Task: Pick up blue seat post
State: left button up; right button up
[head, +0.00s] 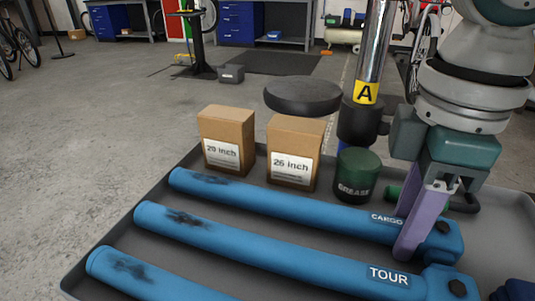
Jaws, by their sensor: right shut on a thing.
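Several blue tubes, the seat posts, lie side by side in a dark grey tray (104,243). The farthest is labelled CARGO (290,207), the middle one TOUR (275,250), and the nearest (150,275) is cut off by the bottom edge. Each has a dark smudge near its left end. My right gripper (408,240) comes down from the upper right with purple fingers. It is shut on the CARGO post near its right end, just right of the label. The post still appears low in the tray; contact beneath is hidden. My left gripper is out of view.
Two cardboard boxes, one (226,140) left and one marked 26 inch (293,153), and a green grease tin (357,176) stand behind the posts. A chrome pole (375,45) tagged A rises behind the tin. A black round seat (303,96) is beyond. Floor at left is open.

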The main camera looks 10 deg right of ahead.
grip_shut()
dwell(0.3)
